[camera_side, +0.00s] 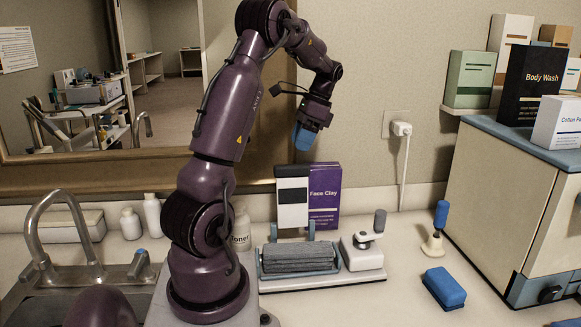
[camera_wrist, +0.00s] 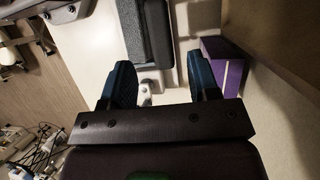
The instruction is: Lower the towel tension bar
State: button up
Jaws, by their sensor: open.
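A folded grey towel (camera_side: 298,258) lies in a blue-grey holder (camera_side: 300,273) on a pale base on the counter. A dark grey padded shape (camera_wrist: 151,32), perhaps the towel, shows beyond the fingers.
A white unit with a grey-knobbed lever (camera_side: 365,243) stands right of the towel. A purple Face Clay box (camera_side: 325,198) and a black-and-white box (camera_side: 292,203) stand behind. A blue block (camera_side: 444,288) lies at right; the sink faucet (camera_side: 55,230) is at left.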

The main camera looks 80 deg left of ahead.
aim_at(291, 165)
jog(key=x, duration=0.7)
jog(key=shift+s+f, duration=0.1)
jog(key=shift+f, duration=0.1)
grip_shut()
